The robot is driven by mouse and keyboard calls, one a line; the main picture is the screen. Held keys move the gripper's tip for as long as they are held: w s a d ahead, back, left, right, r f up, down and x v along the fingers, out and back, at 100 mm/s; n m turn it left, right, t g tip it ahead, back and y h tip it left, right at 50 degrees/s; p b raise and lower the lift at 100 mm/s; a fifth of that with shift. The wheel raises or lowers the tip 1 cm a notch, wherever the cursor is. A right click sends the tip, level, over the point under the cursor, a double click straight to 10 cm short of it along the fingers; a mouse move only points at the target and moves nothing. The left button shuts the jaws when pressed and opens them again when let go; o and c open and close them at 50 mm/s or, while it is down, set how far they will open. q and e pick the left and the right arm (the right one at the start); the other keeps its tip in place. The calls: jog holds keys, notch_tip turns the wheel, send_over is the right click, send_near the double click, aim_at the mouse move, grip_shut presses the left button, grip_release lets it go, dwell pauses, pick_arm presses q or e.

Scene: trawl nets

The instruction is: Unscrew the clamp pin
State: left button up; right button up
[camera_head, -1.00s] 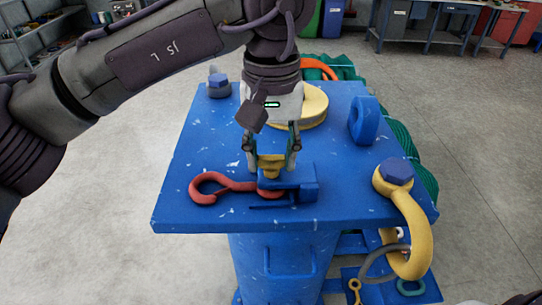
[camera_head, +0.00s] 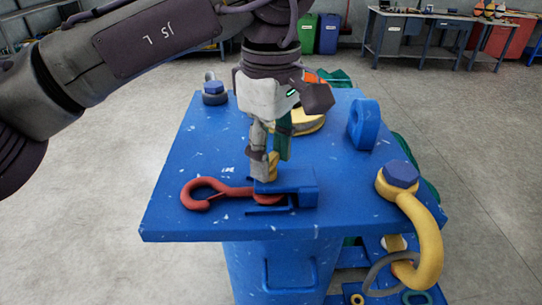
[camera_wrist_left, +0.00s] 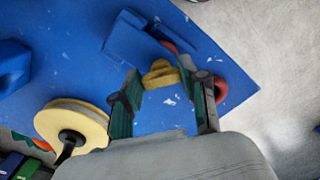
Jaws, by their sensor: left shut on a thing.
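The clamp pin has a yellow head (camera_head: 272,166), which stands at the blue clamp block (camera_head: 290,186) on the blue table (camera_head: 200,160). My left gripper (camera_head: 269,163) points down from above and is shut on the yellow head, with its fingers on either side. In the left wrist view the yellow head (camera_wrist_left: 160,74) sits between the two fingertips (camera_wrist_left: 160,85). A red hook (camera_head: 212,193) lies flat with its shank end at the clamp block. The pin's lower part is hidden. My right gripper is not in view.
A yellow shackle with a blue bolt head (camera_head: 400,174) hangs over the table's right edge. A blue bolt (camera_head: 214,92) is at the back left.

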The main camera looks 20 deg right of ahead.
pick_arm(q)
jog(key=n+b, duration=0.1)
jog(key=n, duration=0.3)
jog(key=shift+f+n, duration=0.15)
jog(key=shift+n, duration=0.15)
jog(key=n, duration=0.3)
jog(key=shift+w+d+n+b, duration=0.1)
jog(key=shift+n+b, duration=0.3)
jog(key=n+b, duration=0.1)
jog(key=n, duration=0.6)
jog(key=shift+w+f+b, duration=0.1)
jog(key=shift+w+b, duration=0.05)
jog(key=shift+b, duration=0.15)
jog(key=n+b, duration=0.1)
jog(key=n, duration=0.2)
jog(key=shift+n, duration=0.4)
jog(key=n+b, duration=0.1)
jog(key=n, duration=0.3)
jog(key=shift+w, duration=0.1)
jog(key=n, duration=0.2)
jog(key=n+b, duration=0.1)
jog(key=n, duration=0.1)
jog(key=shift+a+n, duration=0.2)
jog(key=shift+n, duration=0.2)
jog(key=shift+n+b, duration=0.65)
jog(key=shift+n, duration=1.05)
jog(key=shift+a, duration=0.1)
